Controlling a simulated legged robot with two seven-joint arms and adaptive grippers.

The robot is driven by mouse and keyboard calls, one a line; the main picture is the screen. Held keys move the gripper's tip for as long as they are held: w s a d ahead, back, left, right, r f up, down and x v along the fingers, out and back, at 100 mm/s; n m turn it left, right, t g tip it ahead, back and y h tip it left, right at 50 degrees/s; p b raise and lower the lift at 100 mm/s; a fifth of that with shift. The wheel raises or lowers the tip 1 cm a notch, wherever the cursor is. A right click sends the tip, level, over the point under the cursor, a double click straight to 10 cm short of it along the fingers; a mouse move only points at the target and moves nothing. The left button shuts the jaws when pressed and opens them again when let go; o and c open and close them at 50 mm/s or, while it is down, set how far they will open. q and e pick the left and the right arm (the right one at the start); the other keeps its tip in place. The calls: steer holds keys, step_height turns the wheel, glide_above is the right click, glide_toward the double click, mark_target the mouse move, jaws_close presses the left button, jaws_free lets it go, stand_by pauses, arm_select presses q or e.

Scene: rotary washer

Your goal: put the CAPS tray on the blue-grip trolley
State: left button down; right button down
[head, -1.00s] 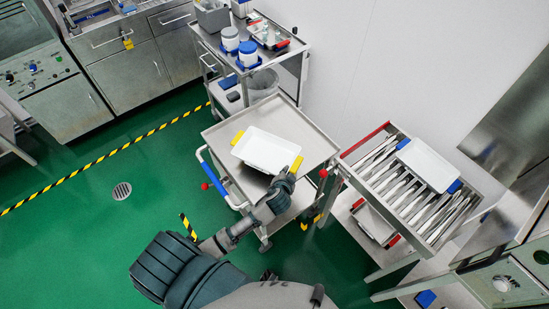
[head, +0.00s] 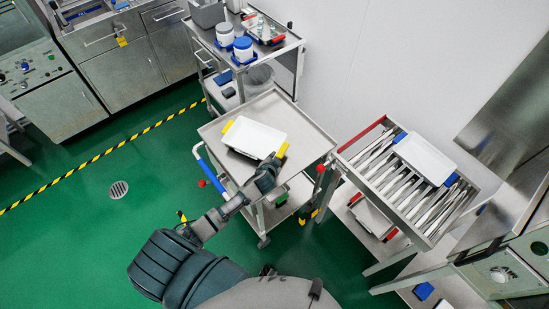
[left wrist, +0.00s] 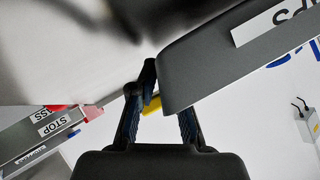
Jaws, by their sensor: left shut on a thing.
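The white tray with yellow grips (head: 254,138) is over the steel top of the blue-grip trolley (head: 305,137) in the head view. I cannot tell whether it touches that top. The trolley's blue handle (head: 204,160) is on its left side. My left gripper (head: 269,172) is shut on the tray's near right yellow grip (head: 282,150). In the left wrist view the gripper (left wrist: 151,98) has the yellow grip (left wrist: 152,106) between its fingers. There the tray's side (left wrist: 225,60) is dark, with a partly cut-off label ending in "PS". My right gripper is not in view.
A roller stand (head: 432,240) at right holds a white tray with blue grips (head: 425,158); a red-gripped tray (head: 371,217) is below. Green floor (head: 85,230) is free at left.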

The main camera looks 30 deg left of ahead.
arm_select(q)
steer(key=shift+a+f, duration=0.4)
steer(key=shift+f, duration=0.15)
steer(key=shift+s+d+f, duration=0.1)
steer(key=shift+s, duration=0.05)
steer(key=c, duration=1.4)
jaws_free()
steer(key=shift+d, duration=0.1)
steer(key=shift+o, duration=0.3)
steer(key=shift+d+f, duration=0.1)
steer(key=shift+f, duration=0.05)
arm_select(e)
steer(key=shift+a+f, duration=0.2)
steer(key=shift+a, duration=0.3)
